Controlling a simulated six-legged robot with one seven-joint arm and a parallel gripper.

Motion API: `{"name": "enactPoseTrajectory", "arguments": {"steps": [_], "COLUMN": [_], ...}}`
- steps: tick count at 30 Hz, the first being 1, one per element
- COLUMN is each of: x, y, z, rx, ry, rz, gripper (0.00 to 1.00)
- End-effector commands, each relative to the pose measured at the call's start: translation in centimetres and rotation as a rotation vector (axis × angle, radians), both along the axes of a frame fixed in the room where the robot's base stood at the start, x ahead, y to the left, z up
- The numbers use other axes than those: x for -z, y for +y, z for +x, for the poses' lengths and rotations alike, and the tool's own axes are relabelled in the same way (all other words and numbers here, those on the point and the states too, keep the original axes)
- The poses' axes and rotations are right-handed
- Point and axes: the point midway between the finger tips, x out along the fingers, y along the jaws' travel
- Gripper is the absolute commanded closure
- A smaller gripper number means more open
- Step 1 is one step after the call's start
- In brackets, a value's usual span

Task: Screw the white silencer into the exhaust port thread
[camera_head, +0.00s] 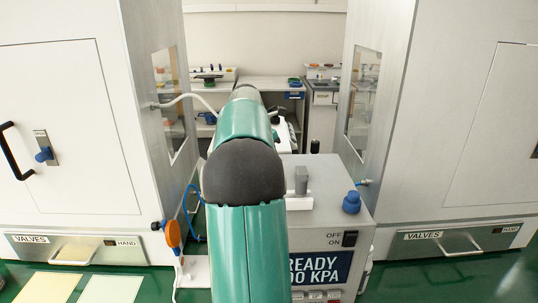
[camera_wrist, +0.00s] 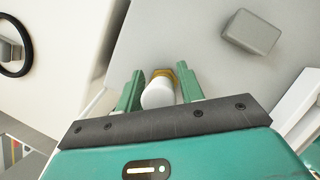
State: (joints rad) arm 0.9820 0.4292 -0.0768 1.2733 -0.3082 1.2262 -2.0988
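The white silencer (camera_wrist: 157,94) shows in the wrist view as a short white cylinder with a brass-coloured collar at its far end. It sits between the two green fingers of my gripper (camera_wrist: 160,84), which close in on both sides of it. My gripper looks shut on it. A grey surface lies beyond the fingers; whether the brass end touches anything is hidden. The exhaust port thread cannot be made out in either view. In the head view my own arm hides the gripper and the silencer.
The grey press housing (camera_head: 328,207) carries a grey block (camera_head: 302,180), a blue knob (camera_head: 351,202) and an ON/OFF switch (camera_head: 350,238). White cabinets (camera_head: 70,120) stand on both sides. An orange-handled part (camera_head: 173,234) and a blue hose (camera_head: 190,209) are left of my arm.

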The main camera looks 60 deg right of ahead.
Motion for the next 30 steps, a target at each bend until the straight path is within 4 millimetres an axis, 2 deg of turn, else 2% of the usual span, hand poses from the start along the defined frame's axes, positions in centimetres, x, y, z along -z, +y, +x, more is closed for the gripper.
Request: {"name": "enactPoseTrajectory", "arguments": {"steps": [3, 10, 17, 24, 30], "x": [-0.03, -0.02, -0.04, -0.02, 0.01], "y": [0.03, 0.0, -0.03, -0.03, -0.07], "z": [0.07, 0.07, 0.11, 0.14, 0.16], "rx": [-0.058, -0.066, -0.205, -0.216, -0.341], "ry": [-0.001, -0.001, 0.0, 0.0, -0.001], "rz": [0.0, 0.001, 0.0, 0.0, 0.001], "gripper": [0.62, 0.62, 0.62, 0.62, 0.62]}}
